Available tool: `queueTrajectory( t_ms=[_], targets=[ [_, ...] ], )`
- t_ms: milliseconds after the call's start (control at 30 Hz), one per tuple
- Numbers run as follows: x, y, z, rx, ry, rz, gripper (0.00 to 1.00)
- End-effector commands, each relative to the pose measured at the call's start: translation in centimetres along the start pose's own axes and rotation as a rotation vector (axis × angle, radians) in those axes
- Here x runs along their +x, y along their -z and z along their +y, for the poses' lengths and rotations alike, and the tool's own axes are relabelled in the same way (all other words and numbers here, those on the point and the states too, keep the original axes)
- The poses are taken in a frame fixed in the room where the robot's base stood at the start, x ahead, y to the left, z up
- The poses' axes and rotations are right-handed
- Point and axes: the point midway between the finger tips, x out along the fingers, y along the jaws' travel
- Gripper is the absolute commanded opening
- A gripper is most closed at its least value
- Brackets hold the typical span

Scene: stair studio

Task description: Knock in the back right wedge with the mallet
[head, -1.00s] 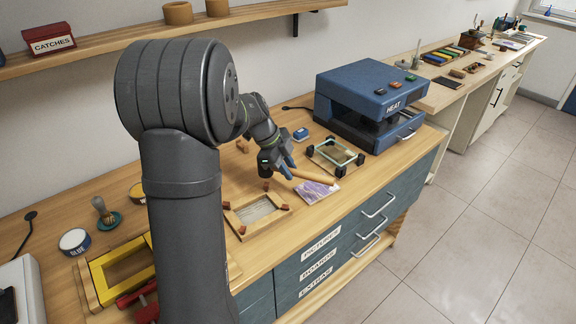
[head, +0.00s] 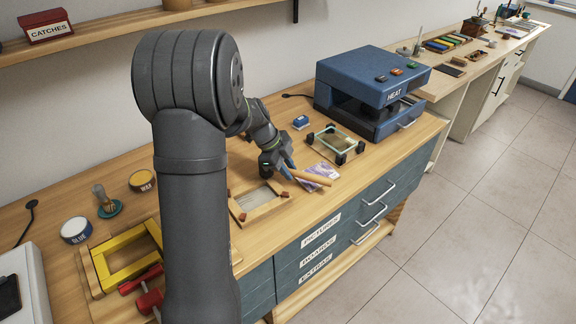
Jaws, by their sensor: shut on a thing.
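My gripper (head: 287,168) is shut on the mallet (head: 311,178). The mallet's pale wooden handle points right, over the purple print. Its head is not clearly made out beside the dark gripper. The wooden frame (head: 267,210) lies flat on the bench, just to the near left of the gripper, with a pale panel inside. Small red-brown wedges show at its corners, one at the front left (head: 243,217) and one at the front right (head: 285,195). The back right corner is close under my gripper, and its wedge is hidden or too small to tell.
A purple print (head: 324,170) lies under the handle. A glass-topped clamp frame (head: 336,143) and the blue heat press (head: 362,85) stand behind to the right. A yellow frame (head: 100,268), red clamps (head: 147,300) and a glue tin (head: 76,231) are at the left.

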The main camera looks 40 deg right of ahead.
Motion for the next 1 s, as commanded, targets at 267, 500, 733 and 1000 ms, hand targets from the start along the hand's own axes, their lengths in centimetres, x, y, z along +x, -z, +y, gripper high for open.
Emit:
queueTrajectory(
  t_ms=[267, 500, 733, 1000],
  targets=[
    [-2.7, 1.1, -0.7, 0.003, 0.004, -0.002, 0.0],
    [-5.2, 2.2, -1.2, 0.001, 0.003, -0.001, 0.0],
    [-5.5, 2.3, -1.2, 0.001, 0.001, 0.0, 0.0],
    [-5.5, 2.3, -1.2, 0.001, 0.001, 0.0, 0.0]
  ],
)
